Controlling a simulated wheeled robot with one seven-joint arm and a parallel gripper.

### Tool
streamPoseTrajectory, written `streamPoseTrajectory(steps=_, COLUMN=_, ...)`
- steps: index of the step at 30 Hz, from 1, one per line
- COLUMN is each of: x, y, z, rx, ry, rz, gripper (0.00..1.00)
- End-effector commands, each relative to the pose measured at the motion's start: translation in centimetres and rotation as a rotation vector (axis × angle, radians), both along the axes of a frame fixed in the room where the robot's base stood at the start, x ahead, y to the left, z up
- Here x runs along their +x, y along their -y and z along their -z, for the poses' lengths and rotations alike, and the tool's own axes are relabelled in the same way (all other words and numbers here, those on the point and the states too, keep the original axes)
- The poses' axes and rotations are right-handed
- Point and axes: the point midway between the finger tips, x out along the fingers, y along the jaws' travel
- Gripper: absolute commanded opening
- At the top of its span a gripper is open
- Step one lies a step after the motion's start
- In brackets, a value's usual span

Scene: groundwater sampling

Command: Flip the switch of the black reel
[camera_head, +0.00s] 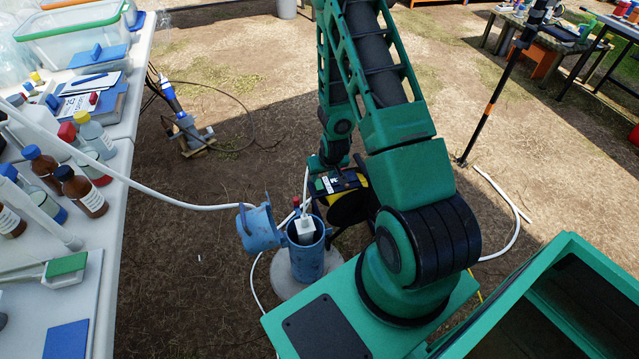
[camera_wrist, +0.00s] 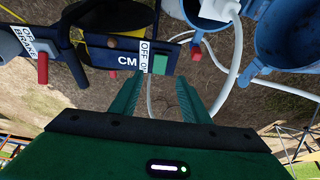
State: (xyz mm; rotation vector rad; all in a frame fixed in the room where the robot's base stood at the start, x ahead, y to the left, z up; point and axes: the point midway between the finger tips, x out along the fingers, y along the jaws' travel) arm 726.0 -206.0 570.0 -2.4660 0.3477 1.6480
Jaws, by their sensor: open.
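The black reel (camera_head: 347,206), with yellow parts, stands behind the blue well pipe in the head view, partly covered by my arm. In the wrist view its dark panel (camera_wrist: 108,57) carries white labels reading OFF ON and CM. A small green switch (camera_wrist: 160,64) sits beside the OFF ON label. My gripper (camera_wrist: 158,82) is open and empty, with its two green fingers pointing at the panel. The switch lies just beyond and between the fingertips; I cannot tell whether they touch it. A red knob (camera_wrist: 42,69) is beside the BRAKE label at left.
The blue well pipe (camera_head: 306,262) with its open lid (camera_head: 258,228) stands close to the reel. A white hose (camera_head: 190,205) runs from it to the left table (camera_head: 112,210), which holds bottles. A blue pump-like device (camera_head: 183,120) stands behind. Bare ground lies around.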

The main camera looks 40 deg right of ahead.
Motion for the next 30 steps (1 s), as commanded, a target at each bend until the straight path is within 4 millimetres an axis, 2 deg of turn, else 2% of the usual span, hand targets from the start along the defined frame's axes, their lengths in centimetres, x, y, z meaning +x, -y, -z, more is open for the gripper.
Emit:
streamPoseTrajectory(steps=9, x=1.9, y=0.6, z=4.9, rx=0.000, ry=-0.002, rz=-0.001, gripper=0.42)
streamPoseTrajectory(steps=15, x=2.7, y=0.8, z=7.0, rx=0.000, ry=-0.002, rz=-0.001, gripper=0.42)
streamPoseTrajectory(steps=21, x=3.1, y=0.9, z=7.7, rx=0.000, ry=-0.001, rz=-0.001, gripper=0.42)
streamPoseTrajectory(steps=28, x=3.1, y=0.9, z=7.8, rx=0.000, ry=-0.001, rz=-0.001, gripper=0.42)
streamPoseTrajectory(steps=29, x=3.1, y=0.9, z=7.8, rx=0.000, ry=-0.001, rz=-0.001, gripper=0.40)
streamPoseTrajectory(steps=30, x=3.1, y=0.9, z=7.8, rx=0.000, ry=-0.001, rz=-0.001, gripper=0.30)
